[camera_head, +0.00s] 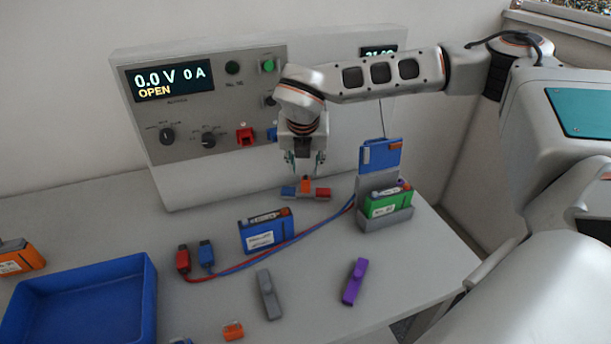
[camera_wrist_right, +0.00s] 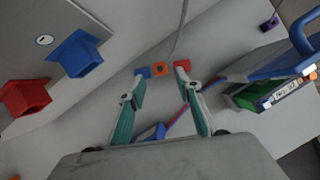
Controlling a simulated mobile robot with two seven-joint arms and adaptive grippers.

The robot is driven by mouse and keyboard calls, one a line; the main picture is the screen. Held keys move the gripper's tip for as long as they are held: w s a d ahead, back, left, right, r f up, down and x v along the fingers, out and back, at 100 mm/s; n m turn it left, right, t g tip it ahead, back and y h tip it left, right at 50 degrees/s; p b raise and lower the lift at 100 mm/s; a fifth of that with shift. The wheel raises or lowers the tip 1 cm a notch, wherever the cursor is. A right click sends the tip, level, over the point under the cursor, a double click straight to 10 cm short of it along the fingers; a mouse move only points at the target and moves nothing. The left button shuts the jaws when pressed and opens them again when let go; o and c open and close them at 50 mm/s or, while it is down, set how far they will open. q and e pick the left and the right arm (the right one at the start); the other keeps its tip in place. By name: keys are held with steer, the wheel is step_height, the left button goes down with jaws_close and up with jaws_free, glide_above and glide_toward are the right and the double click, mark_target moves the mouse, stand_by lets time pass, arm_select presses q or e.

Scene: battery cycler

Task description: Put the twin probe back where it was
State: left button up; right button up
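A small bar with a blue end, an orange middle and a red end (camera_head: 305,190), which I take to be the twin probe, is just below my right gripper (camera_head: 305,164) in the head view. In the right wrist view the twin probe (camera_wrist_right: 160,69) shows beyond the fingertips, with a grey cord running up from it. My right gripper points down, its teal fingers spread apart with nothing seen between them. Whether the fingertips touch the bar is unclear. My left gripper is not in view.
A cycler panel (camera_head: 222,100) stands behind. A blue battery (camera_head: 265,232), red plug (camera_head: 183,260), blue plug (camera_head: 206,255), grey piece (camera_head: 268,294) and purple piece (camera_head: 354,281) lie in front. A grey holder (camera_head: 385,221) with a green battery (camera_head: 388,202) stands right; a blue tray (camera_head: 137,285) left.

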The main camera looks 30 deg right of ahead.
steer(key=shift+v, duration=2.35)
